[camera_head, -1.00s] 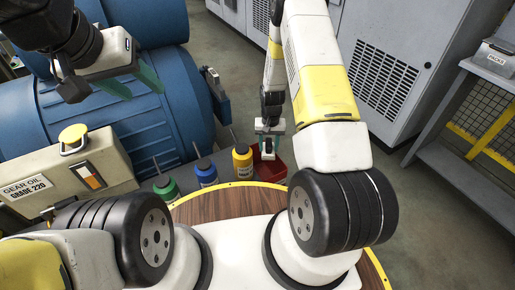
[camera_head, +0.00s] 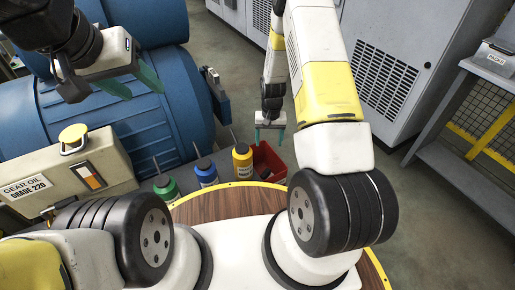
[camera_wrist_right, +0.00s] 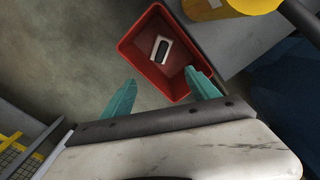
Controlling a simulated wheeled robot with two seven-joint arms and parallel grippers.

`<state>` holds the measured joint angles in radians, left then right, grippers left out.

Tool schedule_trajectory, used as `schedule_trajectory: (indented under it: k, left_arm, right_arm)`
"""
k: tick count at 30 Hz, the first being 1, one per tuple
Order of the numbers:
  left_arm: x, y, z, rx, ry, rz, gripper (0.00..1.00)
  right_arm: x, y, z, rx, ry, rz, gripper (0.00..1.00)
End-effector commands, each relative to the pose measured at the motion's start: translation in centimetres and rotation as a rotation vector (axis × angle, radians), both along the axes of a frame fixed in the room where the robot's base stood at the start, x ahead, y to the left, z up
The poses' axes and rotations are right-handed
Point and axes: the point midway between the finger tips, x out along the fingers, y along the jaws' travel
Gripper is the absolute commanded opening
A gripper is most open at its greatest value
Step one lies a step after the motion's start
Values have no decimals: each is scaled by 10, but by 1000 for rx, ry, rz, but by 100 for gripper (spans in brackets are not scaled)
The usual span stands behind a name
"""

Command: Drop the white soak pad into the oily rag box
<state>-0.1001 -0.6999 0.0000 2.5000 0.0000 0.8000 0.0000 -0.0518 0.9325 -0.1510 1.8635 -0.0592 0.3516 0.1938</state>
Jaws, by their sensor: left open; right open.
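The oily rag box is the red open box (camera_head: 277,167), partly hidden behind my right gripper in the head view. It shows from above in the right wrist view (camera_wrist_right: 134,32). A white pad with a dark middle (camera_wrist_right: 167,42), which looks like the soak pad, lies inside on the box floor. My right gripper (camera_head: 269,137) is open and empty above the box; its teal fingers (camera_wrist_right: 160,76) are apart from the pad. My left gripper (camera_head: 134,84) is open at the upper left, in front of the blue machine, away from the box.
Green (camera_head: 167,187), blue (camera_head: 205,173) and yellow (camera_head: 242,160) bottles stand left of the box. A gear oil can (camera_head: 70,173) stands further left. The blue machine (camera_head: 130,130) fills the left back. A grey shelf (camera_head: 450,100) is at right, with open floor before it.

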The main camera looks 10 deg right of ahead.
Motion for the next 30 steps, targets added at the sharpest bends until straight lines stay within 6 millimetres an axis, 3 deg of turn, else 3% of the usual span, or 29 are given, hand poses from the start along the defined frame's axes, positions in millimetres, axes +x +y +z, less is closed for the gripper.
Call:
schedule_trajectory:
  k: [3, 9, 25, 28, 30]
  left_arm:
    - [0, 0, 0, 0, 0, 0, 50]
    - [0, 0, 0, 0, 0, 0, 50]
    - [0, 0, 0, 0, 0, 0, 50]
    - [0, 0, 0, 0, 0, 0, 50]
    - [0, 0, 0, 0, 0, 0, 50]
  right_arm:
    - [1, 0, 22, 0, -3, 0, 69]
    - [0, 0, 43, 0, 0, 1, 69]
    - [1, 0, 52, 3, -6, 1, 69]
    - [3, 1, 78, 13, -31, 3, 69]
    - [2, 2, 108, 25, -58, 7, 69]
